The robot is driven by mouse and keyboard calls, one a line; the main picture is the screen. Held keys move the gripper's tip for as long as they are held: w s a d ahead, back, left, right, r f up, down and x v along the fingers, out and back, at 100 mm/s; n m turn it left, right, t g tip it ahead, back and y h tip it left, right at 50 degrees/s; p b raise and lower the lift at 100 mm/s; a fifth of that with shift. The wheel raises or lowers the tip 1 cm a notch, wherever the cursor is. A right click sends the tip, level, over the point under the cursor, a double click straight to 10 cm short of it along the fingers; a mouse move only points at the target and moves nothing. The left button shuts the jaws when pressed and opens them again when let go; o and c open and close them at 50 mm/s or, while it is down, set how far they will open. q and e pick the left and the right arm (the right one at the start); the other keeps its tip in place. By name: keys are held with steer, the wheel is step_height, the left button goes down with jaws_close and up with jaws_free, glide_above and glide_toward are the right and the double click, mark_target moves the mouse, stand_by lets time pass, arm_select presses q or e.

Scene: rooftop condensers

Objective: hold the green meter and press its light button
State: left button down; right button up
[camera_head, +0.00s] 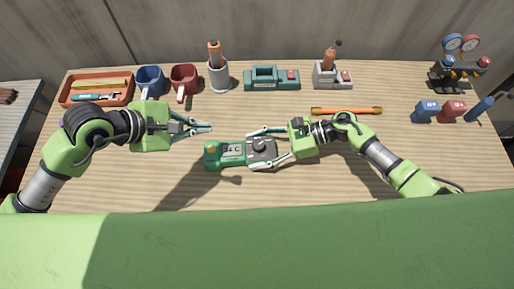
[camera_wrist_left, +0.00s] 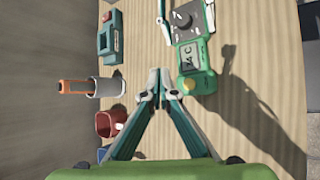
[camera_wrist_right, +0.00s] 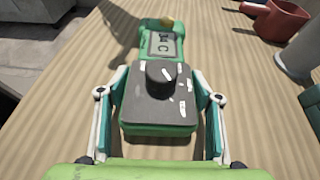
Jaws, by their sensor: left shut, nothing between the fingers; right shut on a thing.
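The green meter (camera_head: 232,153) lies over the middle of the table, with a display, a dark dial plate and a round knob. Its yellow light button (camera_head: 212,148) is at the left end; it also shows in the left wrist view (camera_wrist_left: 188,84). My right gripper (camera_head: 268,146) is shut on the meter, one finger along each side of the dial end, as the right wrist view shows (camera_wrist_right: 160,105). My left gripper (camera_head: 208,127) is shut and empty, just up and left of the button end, apart from the meter. I cannot tell whether the meter touches the table.
Along the back stand an orange tray (camera_head: 70,99), a blue mug (camera_head: 150,76), a red mug (camera_head: 184,77), a grey cup with an orange tool (camera_head: 218,77), a teal device (camera_head: 272,86) and a grey holder (camera_head: 333,80). An orange level (camera_head: 346,111) lies behind my right arm. Gauges (camera_head: 459,62) stand at right.

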mark_target(209, 150)
arm_select(q)
steer(key=shift+f, duration=4.3)
steer(key=shift+f, duration=0.2)
steer(key=shift+f, duration=0.25)
steer(key=shift+r, duration=0.45)
steer(key=shift+r, duration=3.05)
